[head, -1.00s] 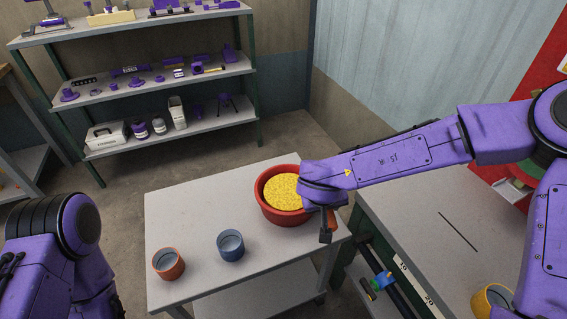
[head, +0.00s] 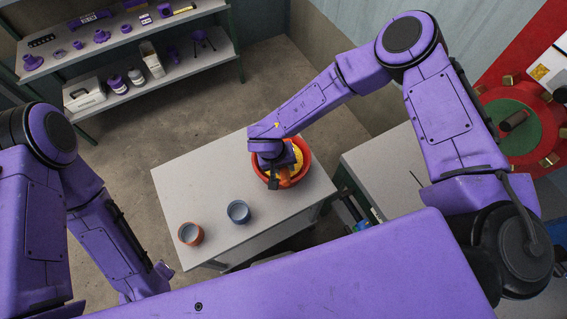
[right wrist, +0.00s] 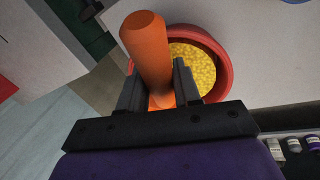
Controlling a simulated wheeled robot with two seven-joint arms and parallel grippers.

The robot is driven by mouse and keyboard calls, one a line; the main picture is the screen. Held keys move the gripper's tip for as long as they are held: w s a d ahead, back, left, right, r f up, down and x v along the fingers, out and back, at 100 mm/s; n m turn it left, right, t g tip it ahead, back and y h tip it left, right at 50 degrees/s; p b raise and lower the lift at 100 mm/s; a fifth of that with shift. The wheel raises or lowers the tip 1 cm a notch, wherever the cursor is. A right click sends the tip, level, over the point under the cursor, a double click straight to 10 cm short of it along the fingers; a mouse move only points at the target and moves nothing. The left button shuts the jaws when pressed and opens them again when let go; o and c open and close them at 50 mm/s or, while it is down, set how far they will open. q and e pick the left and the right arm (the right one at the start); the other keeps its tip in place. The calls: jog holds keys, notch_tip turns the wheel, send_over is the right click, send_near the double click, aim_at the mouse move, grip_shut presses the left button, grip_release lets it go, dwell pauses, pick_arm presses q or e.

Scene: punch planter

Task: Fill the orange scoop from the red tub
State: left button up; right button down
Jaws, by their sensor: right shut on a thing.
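The red tub (head: 306,160) stands at the right end of the light table and holds yellow grains (head: 298,158); it also shows in the right wrist view (right wrist: 222,58). My right gripper (head: 272,180) is over the tub. It is shut on the orange scoop (head: 285,174), whose thick handle (right wrist: 148,45) passes between the fingers in the right wrist view (right wrist: 158,88). The scoop's bowl is hidden, so I cannot tell whether it touches the grains or holds any. My left arm is at the lower left; its gripper is not in view.
An orange cup (head: 190,234) and a blue cup (head: 238,212) stand on the table (head: 185,185), left of the tub. A grey workbench (head: 385,165) is to the right. A shelf (head: 160,80) with purple items stands at the back left.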

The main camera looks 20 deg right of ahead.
jog(key=shift+w+d+f+g+b, duration=0.15)
jog(key=shift+w+f+g+b, duration=0.45)
jog(key=shift+w+f+b, duration=0.3)
jog(key=shift+f+b, duration=2.35)
jog(key=shift+f, duration=0.25)
jog(key=r+p, duration=0.1)
jog(key=r, duration=0.1)
jog(key=r+p, duration=0.4)
jog(key=shift+s, duration=0.35)
jog(key=shift+s+t+p, duration=0.3)
jog(key=shift+t+p, duration=0.05)
jog(key=shift+t, duration=0.05)
jog(key=shift+s+a+t, duration=0.25)
jog(key=shift+s+t, duration=0.3)
jog(key=shift+t, duration=0.35)
jog(key=shift+s+a+t+h+b, duration=0.15)
jog(key=shift+s+t+h+b, duration=0.3)
jog(key=shift+t, duration=0.45)
jog(key=shift+s+t, duration=0.15)
jog(key=shift+t, duration=0.15)
